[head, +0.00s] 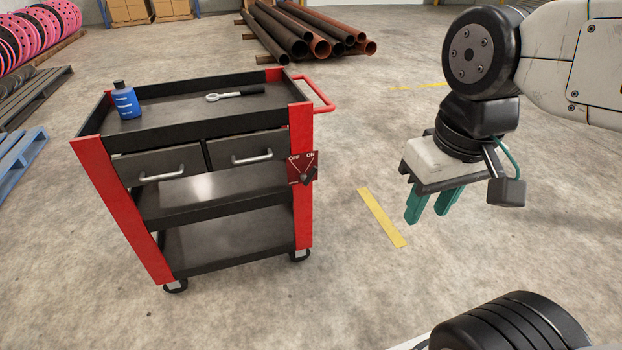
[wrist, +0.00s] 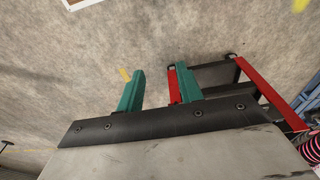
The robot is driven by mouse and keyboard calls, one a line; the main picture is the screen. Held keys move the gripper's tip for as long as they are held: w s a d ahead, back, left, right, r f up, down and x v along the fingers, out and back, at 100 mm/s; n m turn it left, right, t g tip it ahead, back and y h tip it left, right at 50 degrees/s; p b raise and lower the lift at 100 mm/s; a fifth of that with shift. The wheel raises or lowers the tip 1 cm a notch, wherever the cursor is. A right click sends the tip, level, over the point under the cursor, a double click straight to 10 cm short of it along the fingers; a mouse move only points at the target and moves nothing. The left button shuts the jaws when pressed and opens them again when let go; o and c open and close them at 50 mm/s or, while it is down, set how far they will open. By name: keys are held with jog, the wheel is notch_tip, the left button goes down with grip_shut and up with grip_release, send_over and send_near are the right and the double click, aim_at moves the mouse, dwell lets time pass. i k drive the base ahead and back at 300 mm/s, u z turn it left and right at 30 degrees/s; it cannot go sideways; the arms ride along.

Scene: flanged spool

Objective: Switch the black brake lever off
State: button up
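The black brake lever (head: 307,178) is on a small red plate (head: 293,169) marked OFF at left and ON at right. The plate sits on the right front post of a red and black tool cart (head: 303,220). The lever is small in view and appears to point up and right, toward ON. My gripper (head: 431,208) hangs in the air right of the cart, well apart from the lever. Its two green fingers are spread, with nothing between them. In the wrist view the gap between the fingers (wrist: 158,88) is empty, and the lever cannot be made out.
A blue bottle (head: 126,100) and a wrench (head: 235,93) are on the cart top. A red handle (head: 318,95) sticks out at the cart's right. Pipes (head: 310,35) lie behind; pallets (head: 20,150) are at left. The floor between cart and gripper is clear, with a yellow stripe (head: 381,217).

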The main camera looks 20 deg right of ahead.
aim_at(306, 180)
jog(key=k, duration=0.6)
jog(key=z, duration=0.6)
jog(key=i, duration=1.05)
jog(key=u, duration=0.6)
